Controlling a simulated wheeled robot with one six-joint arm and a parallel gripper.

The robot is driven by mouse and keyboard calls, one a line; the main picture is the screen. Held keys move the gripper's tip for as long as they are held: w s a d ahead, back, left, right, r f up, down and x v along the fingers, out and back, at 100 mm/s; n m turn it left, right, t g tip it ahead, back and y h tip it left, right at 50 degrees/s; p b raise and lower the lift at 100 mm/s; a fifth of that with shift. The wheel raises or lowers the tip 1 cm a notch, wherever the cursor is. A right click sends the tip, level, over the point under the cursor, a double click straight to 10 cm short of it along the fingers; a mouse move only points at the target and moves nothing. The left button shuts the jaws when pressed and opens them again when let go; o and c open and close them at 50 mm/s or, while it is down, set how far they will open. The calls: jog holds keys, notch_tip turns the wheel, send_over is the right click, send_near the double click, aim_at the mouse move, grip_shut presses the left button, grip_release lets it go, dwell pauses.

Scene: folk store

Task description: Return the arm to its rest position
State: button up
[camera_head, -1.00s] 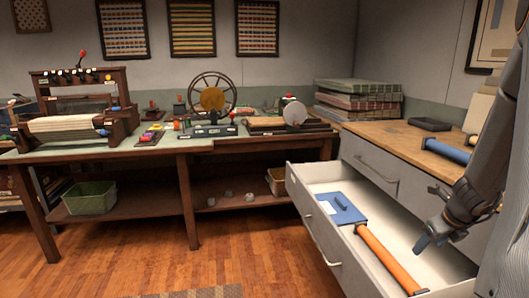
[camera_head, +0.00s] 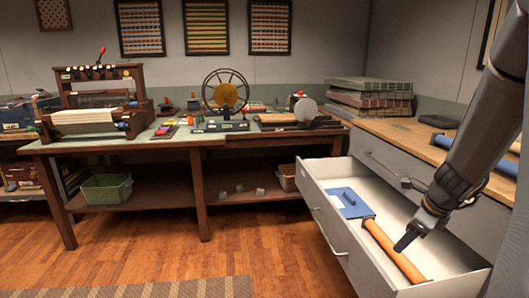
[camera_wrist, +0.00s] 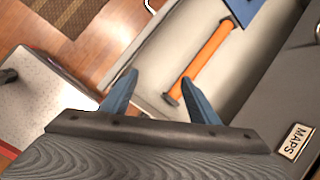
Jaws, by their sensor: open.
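My arm comes in from the right in the head view, and my gripper (camera_head: 408,240) hangs over the open drawer (camera_head: 322,200), above and beside an orange tube (camera_head: 392,250). In the wrist view my gripper (camera_wrist: 160,92) shows two blue-grey fingers spread apart with nothing between them. The orange tube (camera_wrist: 205,58) lies in the drawer beyond the fingertips, apart from them. A blue folder (camera_head: 350,203) lies flat at the drawer's far end.
The cabinet top (camera_head: 390,131) holds a dark tray (camera_head: 438,121), blue rolls and stacked patterned boxes (camera_head: 370,97). A long workbench (camera_head: 180,141) with a loom (camera_head: 95,100) stands at the back.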

jog(key=a+r+n+y+b, duration=0.1)
jog(key=a+r+n+b, duration=0.1)
jog(key=a+n, duration=0.85)
jog(key=s+a+n+g+b, duration=0.2)
jog(key=s+a+n, duration=0.4)
jog(key=a, duration=0.4)
jog(key=s+a+n+g+b, duration=0.2)
jog(key=s+a+n, duration=0.35)
jog(key=a, duration=0.45)
jog(key=s+a+n+b, duration=0.2)
jog(key=s+a+n, duration=0.2)
jog(key=s+n, duration=0.45)
jog(key=d+r+m+h+p, duration=0.1)
jog(key=d+r+p, duration=0.6)
jog(key=p, duration=0.8)
jog(key=shift+w+d+r+m+g, duration=0.25)
jog(key=shift+d+m, duration=0.3)
jog(key=shift+d, duration=0.4)
